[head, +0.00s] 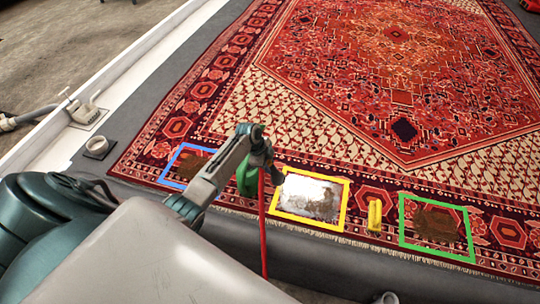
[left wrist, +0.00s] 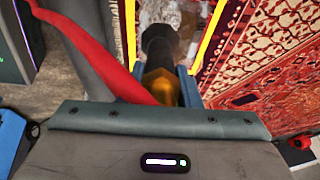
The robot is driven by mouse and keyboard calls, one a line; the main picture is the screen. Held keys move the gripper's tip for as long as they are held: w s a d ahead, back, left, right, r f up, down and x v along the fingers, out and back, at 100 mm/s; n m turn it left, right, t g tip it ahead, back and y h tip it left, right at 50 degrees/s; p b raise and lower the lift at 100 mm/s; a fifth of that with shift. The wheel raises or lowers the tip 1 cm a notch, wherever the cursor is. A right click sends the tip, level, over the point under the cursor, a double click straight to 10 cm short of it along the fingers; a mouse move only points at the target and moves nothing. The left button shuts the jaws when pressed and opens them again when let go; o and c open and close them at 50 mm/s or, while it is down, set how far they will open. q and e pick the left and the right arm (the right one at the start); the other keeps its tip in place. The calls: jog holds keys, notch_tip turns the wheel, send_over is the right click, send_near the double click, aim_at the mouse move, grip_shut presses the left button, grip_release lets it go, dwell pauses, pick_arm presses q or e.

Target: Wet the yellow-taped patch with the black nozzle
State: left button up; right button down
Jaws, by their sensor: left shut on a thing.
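The yellow-taped patch (head: 325,206) lies near the rug's front edge. White covers much of it, with brown stain showing mainly at its lower right. My left gripper (head: 257,160) is over the rug just left of the patch. It is shut on the black nozzle, which has a dark tip (left wrist: 160,42) and a brass-coloured body (left wrist: 158,90). In the left wrist view the tip points between two strips of yellow tape (left wrist: 208,38). A red hose (head: 264,225) hangs down from the gripper. My right gripper is in neither view.
A blue-taped patch (head: 168,172) lies left and a green-taped patch (head: 405,240) right, both with brown stains. A yellow block (head: 375,215) sits between the yellow and green frames. A white pit edge with a valve (head: 88,112) runs along the left.

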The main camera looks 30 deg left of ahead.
pick_arm(q)
jog(key=s+d+p, duration=0.2)
jog(key=s+p, duration=0.3)
jog(key=s, duration=0.2)
dwell(0.4)
jog(key=shift+s, duration=0.1)
dwell(0.8)
